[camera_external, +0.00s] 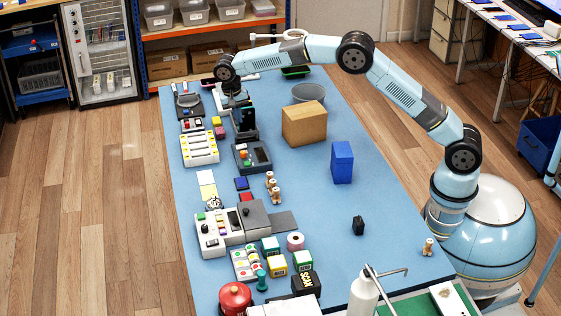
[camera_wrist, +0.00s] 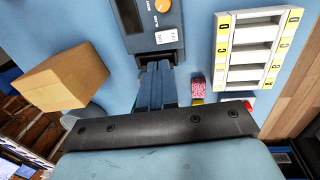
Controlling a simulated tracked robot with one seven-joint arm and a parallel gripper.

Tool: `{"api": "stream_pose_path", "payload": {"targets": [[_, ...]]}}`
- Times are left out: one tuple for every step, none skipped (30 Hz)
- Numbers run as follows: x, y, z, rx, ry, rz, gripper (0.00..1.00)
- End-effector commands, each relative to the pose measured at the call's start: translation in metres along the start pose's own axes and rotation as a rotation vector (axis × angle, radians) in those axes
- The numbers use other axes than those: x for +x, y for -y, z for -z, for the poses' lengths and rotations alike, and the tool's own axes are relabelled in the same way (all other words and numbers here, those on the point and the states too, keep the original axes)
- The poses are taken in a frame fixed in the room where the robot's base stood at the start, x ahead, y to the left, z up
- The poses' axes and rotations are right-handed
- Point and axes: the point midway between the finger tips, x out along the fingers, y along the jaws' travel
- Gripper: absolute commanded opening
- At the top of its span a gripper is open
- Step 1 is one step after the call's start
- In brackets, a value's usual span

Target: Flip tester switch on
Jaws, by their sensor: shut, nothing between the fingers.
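The tester (camera_external: 252,158) is a dark grey-blue box on the blue table, left of the cardboard box.
A cardboard box (camera_external: 304,123) and a blue block (camera_external: 342,162) stand right of the tester. A white lettered rack (camera_wrist: 257,48) lies beside it, with a pink block (camera_wrist: 197,88) nearby. A grey bin (camera_external: 308,93) stands behind. The table's right middle is mostly clear.

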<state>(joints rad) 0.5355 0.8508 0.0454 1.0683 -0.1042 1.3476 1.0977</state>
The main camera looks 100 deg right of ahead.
Motion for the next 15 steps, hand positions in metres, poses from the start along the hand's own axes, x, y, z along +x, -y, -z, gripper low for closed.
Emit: {"api": "stream_pose_path", "payload": {"targets": [[0.010,-0.001,0.000,0.000,0.002,-0.002,0.00],[0.015,-0.001,0.000,0.000,0.003,-0.002,0.00],[0.022,0.000,0.000,0.000,0.002,-0.001,0.00],[0.027,0.000,0.000,0.000,0.002,-0.001,0.00],[0.033,0.000,0.000,0.000,0.001,-0.002,0.00],[0.040,0.000,0.000,-0.001,0.001,-0.002,0.00],[0.045,0.000,-0.001,-0.001,0.002,-0.002,0.00],[0.050,0.000,0.000,-0.001,0.002,-0.002,0.00],[0.058,0.000,-0.001,-0.001,0.002,-0.001,0.00],[0.063,0.000,-0.001,-0.001,0.003,-0.002,0.00],[0.067,0.000,-0.001,-0.001,0.002,-0.002,0.00],[0.073,0.000,0.000,0.000,0.001,-0.001,0.00],[0.077,0.000,0.000,0.000,0.001,-0.001,0.00],[0.081,-0.001,0.000,0.000,0.001,-0.001,0.00],[0.086,0.000,-0.001,0.000,0.001,0.000,0.00]]}}
